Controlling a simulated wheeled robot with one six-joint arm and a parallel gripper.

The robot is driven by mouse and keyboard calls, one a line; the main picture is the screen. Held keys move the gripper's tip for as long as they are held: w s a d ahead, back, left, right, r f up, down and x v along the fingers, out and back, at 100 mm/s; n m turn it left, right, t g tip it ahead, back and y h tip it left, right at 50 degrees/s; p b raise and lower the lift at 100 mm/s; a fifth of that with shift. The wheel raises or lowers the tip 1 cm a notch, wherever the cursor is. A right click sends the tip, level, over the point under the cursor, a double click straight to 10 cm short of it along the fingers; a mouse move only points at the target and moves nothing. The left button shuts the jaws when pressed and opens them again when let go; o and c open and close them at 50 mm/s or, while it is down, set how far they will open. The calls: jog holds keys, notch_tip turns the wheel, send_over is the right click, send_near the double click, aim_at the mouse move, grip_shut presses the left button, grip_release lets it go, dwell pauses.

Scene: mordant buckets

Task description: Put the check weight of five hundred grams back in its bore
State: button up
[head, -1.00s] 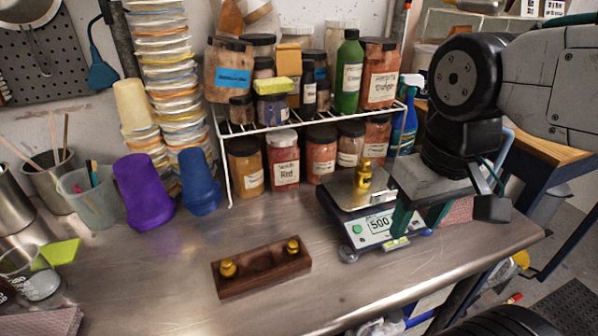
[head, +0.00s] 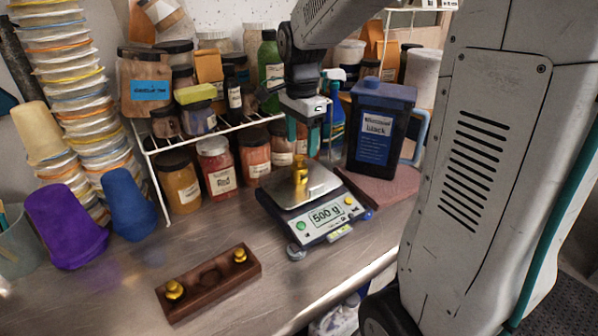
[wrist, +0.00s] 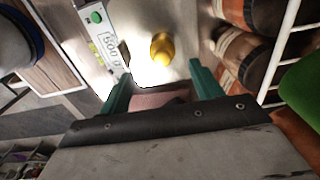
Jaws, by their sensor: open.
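The brass check weight (head: 300,170) stands upright on the steel pan of the scale (head: 325,222), whose display reads 500 g. The weight also shows in the wrist view (wrist: 162,48), just beyond the fingertips and between their lines. My gripper (head: 304,142) is open and empty, with teal fingers, above and close behind the weight; in the wrist view its fingers (wrist: 158,78) are spread apart. The dark wooden block (head: 190,288) lies on the bench at front left of the scale. It holds one small brass weight at each end, with an empty round bore between them.
A wire rack (head: 148,150) with several jars stands behind and left of the scale. A large black jug (head: 380,130) stands right of it on a pink mat (head: 395,190). Purple (head: 65,225) and blue (head: 128,205) cups stand left. The bench between scale and block is clear.

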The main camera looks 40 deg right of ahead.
aim_at(299, 157)
jog(key=f, duration=0.7)
jog(key=shift+w+a, duration=0.2)
jog(key=shift+w, duration=0.05)
jog(key=c, duration=1.3)
grip_shut()
jog(key=shift+r, duration=0.15)
